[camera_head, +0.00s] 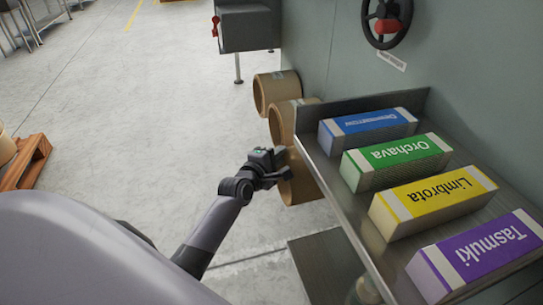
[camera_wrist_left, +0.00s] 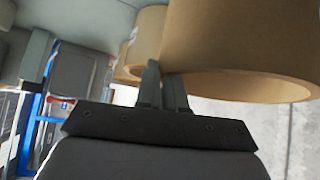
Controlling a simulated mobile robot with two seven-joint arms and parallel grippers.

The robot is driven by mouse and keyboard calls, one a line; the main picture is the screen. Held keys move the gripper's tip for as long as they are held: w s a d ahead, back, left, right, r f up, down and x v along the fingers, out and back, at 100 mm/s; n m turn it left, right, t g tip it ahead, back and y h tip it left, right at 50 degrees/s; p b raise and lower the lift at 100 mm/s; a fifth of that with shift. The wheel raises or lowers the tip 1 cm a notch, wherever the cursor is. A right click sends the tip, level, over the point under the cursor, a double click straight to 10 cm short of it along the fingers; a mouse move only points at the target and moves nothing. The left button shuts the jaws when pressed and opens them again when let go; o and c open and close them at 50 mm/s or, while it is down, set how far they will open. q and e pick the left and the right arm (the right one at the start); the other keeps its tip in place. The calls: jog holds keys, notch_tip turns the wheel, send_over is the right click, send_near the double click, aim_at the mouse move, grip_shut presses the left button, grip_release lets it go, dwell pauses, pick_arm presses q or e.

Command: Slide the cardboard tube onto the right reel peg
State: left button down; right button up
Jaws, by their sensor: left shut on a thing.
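A cardboard tube (camera_head: 300,186), brown and hollow, is beside the grey machine, below the left edge of the metal shelf. My left gripper (camera_head: 283,167) is shut on its wall. In the left wrist view the tube (camera_wrist_left: 240,40) fills the upper right, with its open end facing down, and the fingers (camera_wrist_left: 164,88) meet at its left edge. Two more cardboard tubes, a middle one (camera_head: 284,122) and a far one (camera_head: 272,92), sit along the machine side. I cannot make out any reel peg; the tubes and shelf may hide them. My right gripper is not in view.
The metal shelf (camera_head: 413,103) juts out to the right, bearing blue, green, yellow and purple cartons. A wooden pallet (camera_head: 25,160) stands far left. Open floor lies between.

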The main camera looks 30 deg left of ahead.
aim_at(290, 153)
pick_arm(q)
jog(key=shift+w+d+r, duration=0.1)
jog(key=shift+w+d, duration=1.05)
jog(key=shift+w, duration=0.2)
jog(key=shift+f, duration=0.3)
jog(key=c, duration=1.2)
grip_release()
jog(key=shift+o, duration=0.2)
jog(key=shift+f, duration=0.1)
jog(key=s, duration=0.2)
jog(key=s+r+p, duration=0.1)
jog(key=s, duration=0.2)
jog(key=shift+s+d+r+p, duration=0.1)
jog(key=shift+s+r+p, duration=0.1)
jog(key=shift+p, duration=0.1)
jog(key=shift+s+r, duration=0.1)
jog(key=shift+s, duration=0.75)
